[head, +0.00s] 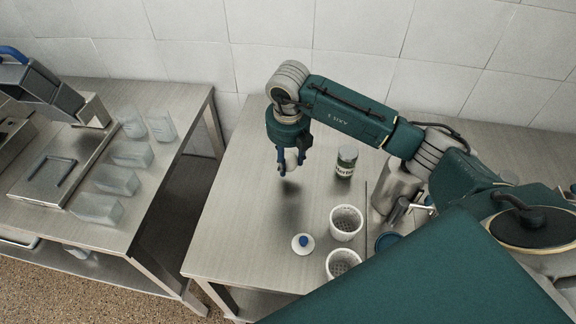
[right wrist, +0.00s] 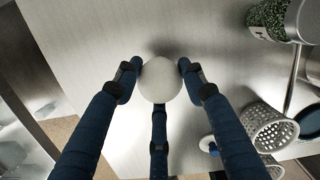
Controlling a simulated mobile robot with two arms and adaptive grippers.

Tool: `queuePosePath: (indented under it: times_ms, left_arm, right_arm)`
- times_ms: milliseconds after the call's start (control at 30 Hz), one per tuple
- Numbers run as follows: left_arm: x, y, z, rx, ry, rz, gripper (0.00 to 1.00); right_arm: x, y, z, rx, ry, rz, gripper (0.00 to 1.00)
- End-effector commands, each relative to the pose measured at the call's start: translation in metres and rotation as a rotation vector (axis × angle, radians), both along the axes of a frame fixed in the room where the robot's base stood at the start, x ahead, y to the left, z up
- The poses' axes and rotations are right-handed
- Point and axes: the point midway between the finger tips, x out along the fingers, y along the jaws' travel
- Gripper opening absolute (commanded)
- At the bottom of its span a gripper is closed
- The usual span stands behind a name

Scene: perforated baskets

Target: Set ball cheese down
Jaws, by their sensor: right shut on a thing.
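The ball cheese (right wrist: 160,80) is a pale, smooth white ball between the fingers of my right gripper in the right wrist view. My right gripper (head: 290,167) points down over the left part of the steel table (head: 245,215) in the head view, with its blue fingers shut around the ball. The ball is mostly hidden by the fingers there. A dark shadow lies on the tabletop just below the gripper, and the ball appears held a little above the surface. My left gripper is not in view.
A jar of green herbs (head: 346,161) stands right of the gripper. Two white perforated baskets (head: 346,236) (head: 342,277) and a white round thing with a blue knob (head: 303,244) are nearer. A steel canister (head: 397,188) stands right. The tabletop left of these is clear.

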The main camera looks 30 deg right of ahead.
Motion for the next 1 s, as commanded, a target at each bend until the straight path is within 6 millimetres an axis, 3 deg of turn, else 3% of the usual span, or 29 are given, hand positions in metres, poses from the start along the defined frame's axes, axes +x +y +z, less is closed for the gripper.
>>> queuePosePath:
  times_ms: [300,700,733,800,1000]
  left_arm:
    - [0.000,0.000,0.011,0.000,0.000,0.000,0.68]
    - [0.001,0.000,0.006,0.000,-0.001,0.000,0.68]
    - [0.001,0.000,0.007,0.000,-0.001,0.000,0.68]
    - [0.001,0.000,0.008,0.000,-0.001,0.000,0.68]
    - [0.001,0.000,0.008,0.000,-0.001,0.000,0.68]
  right_arm:
    - [-0.001,0.000,-0.040,0.000,0.002,0.000,0.13]
    - [0.000,0.000,-0.047,-0.001,0.000,0.001,0.13]
    - [0.000,0.000,-0.045,-0.001,0.000,0.001,0.46]
    - [0.000,0.000,-0.045,-0.001,0.000,0.000,0.59]
    - [0.000,0.000,-0.045,-0.001,0.000,0.000,0.59]
